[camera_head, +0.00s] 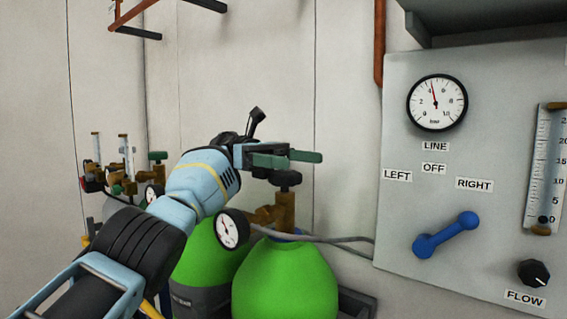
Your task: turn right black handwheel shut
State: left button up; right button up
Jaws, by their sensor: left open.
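The right black handwheel (286,178) sits on top of the brass valve (284,208) of the right green cylinder (285,282). My left arm comes in from the lower left, and my left gripper (298,157) is open just above the handwheel in the picture. Its green fingers point right and partly cover the handwheel's top. I cannot tell whether they touch it. The left green cylinder (205,255) is partly behind my arm, and its valve top is hidden. My right gripper is not in view.
A small gauge (232,229) is beside the right valve. A grey hose (335,239) runs from there to the grey panel (400,225) at right. The panel carries a line gauge (437,103), a blue lever (445,236) and a flow knob (534,273). Brass fittings (125,180) stand at far left.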

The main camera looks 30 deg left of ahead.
pick_arm(q)
jog(key=shift+r, duration=0.3)
jog(key=shift+f, duration=0.15)
jog(key=shift+s+d+b, duration=0.2)
jog(key=shift+s+b, duration=0.1)
jog(key=shift+b, duration=0.25)
jog(key=s+d+r+b, duration=0.1)
jog(key=s+d+b, duration=0.3)
jog(key=s, duration=1)
jog(key=shift+d+r, duration=0.35)
jog(key=shift+d, duration=0.8)
